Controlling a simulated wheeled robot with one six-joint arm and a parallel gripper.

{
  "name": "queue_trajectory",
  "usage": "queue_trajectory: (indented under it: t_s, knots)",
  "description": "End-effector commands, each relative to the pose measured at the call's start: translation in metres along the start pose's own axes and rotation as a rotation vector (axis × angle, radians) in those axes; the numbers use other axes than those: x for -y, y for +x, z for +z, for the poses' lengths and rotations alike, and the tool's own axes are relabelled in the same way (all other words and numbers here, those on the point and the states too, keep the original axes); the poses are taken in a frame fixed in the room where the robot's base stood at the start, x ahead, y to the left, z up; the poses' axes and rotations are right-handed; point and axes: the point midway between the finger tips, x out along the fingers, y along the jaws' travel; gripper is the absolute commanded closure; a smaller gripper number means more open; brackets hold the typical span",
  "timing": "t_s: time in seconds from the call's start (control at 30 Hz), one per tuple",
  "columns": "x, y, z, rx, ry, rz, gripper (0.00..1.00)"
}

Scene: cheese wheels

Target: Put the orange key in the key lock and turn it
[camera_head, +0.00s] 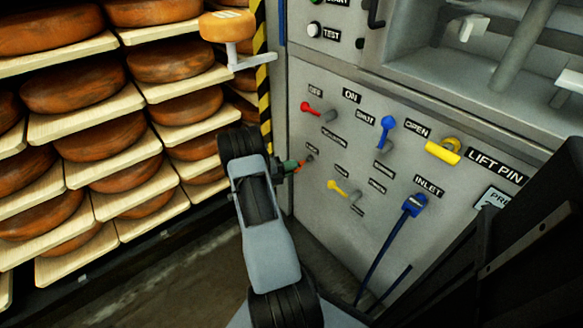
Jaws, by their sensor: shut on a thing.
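My arm reaches up from the bottom middle, and my gripper (290,167) is at the grey panel (340,250), left of its middle. It is shut on the orange key (299,165), of which only a small orange part shows at the fingertips. The key points right, toward a small round fitting (309,157) under a small label, which looks like the key lock. The key's tip is at or very close to this fitting. I cannot tell whether it is inside. My gripper and wrist hide most of the key.
A red lever (313,108), blue lever (386,130), yellow handle (443,151) and yellow lever (342,188) stick out of the panel nearby. A blue hose (398,235) hangs at the inlet. Cheese wheels (75,88) on boards fill the rack at left.

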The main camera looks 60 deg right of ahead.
Motion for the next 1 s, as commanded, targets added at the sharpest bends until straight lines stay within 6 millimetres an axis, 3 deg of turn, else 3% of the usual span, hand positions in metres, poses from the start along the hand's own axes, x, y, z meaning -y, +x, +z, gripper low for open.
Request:
queue_trajectory:
  t_s: [1.0]
  knots:
    - [0.000, 0.010, 0.004, -0.001, 0.001, 0.000, 1.00]
